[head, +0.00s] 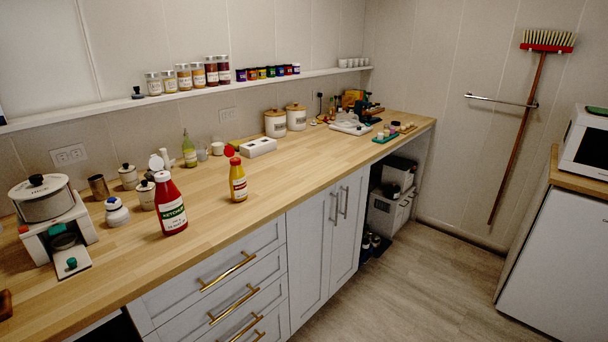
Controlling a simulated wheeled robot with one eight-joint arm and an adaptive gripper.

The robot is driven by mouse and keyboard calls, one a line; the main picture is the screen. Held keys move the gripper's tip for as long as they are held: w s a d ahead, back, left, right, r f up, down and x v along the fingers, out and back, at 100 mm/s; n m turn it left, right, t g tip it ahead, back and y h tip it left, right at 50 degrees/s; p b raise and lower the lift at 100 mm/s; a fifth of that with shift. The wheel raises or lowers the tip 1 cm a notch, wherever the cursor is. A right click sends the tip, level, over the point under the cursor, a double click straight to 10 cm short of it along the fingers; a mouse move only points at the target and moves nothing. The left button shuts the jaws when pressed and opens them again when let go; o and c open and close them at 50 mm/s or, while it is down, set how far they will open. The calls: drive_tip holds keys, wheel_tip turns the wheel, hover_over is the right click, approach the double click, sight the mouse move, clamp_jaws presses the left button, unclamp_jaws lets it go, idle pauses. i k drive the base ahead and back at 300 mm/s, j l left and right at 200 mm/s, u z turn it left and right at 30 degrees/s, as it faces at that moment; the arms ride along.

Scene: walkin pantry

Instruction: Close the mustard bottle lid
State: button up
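The yellow mustard bottle (238,184) stands upright on the wooden counter, near its front edge and left of the picture's middle. Its red lid (235,161) is at the top; it is too small to tell whether the lid is open or shut. My gripper is not in view, and nothing touches the bottle.
A red ketchup bottle (171,208) stands to the left of the mustard. A white box (259,148), a green bottle (189,150) and canisters (275,126) stand behind. The counter right of the mustard is clear. The floor (430,290) in front is open.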

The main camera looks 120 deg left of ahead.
sight(229, 151)
drive_tip(key=u, duration=4.1)
drive_tip(key=i+j+u, duration=0.1)
drive_tip(key=u, duration=0.15)
drive_tip(key=i+j+z, duration=0.1)
drive_tip(key=j, duration=0.25)
drive_tip(key=i+j+z, duration=0.25)
drive_tip(key=i+j, duration=0.15)
drive_tip(key=j, duration=0.3)
drive_tip(key=i, duration=0.25)
